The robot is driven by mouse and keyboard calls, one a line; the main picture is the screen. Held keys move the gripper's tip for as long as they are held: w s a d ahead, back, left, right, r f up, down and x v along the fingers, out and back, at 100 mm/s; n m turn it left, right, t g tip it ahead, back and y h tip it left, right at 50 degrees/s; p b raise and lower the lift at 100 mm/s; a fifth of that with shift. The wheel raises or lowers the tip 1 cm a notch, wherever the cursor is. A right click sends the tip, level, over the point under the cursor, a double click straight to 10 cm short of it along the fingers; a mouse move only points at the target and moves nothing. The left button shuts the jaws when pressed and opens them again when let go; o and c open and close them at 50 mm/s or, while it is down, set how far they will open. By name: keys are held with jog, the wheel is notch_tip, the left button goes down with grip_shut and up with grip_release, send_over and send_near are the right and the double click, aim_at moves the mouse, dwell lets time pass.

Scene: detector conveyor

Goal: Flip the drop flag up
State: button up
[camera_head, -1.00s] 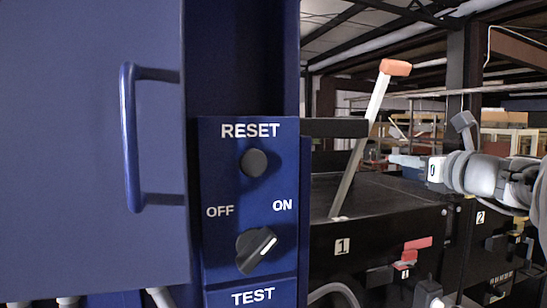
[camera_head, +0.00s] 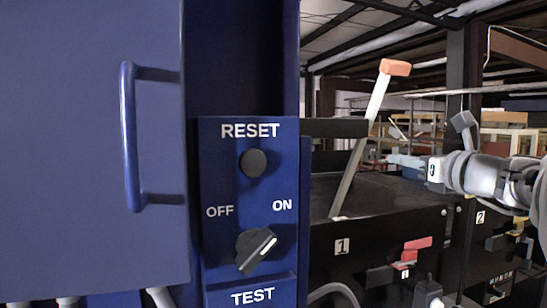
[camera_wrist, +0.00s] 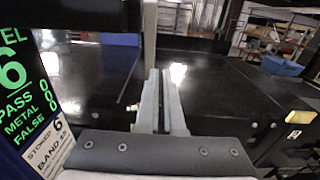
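A pale lever with an orange tip (camera_head: 370,130), likely the drop flag, stands up from the black conveyor top and leans right in the head view. In the wrist view, a pale upright bar (camera_wrist: 150,35), likely the same lever, rises behind my fingertips. My gripper (camera_wrist: 159,75) has its two grey fingers close together, with nothing seen between them.
A blue cabinet with a handle (camera_head: 130,135) and a control panel (camera_head: 250,180) with a RESET button and OFF/ON knob fills the left. A small red switch (camera_head: 417,243) sits on the black front marked 1. A display (camera_wrist: 20,80) is at left in the wrist view.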

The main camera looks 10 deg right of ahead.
jog(key=o, duration=1.4)
jog(key=shift+o, duration=0.2)
jog(key=shift+s, duration=0.1)
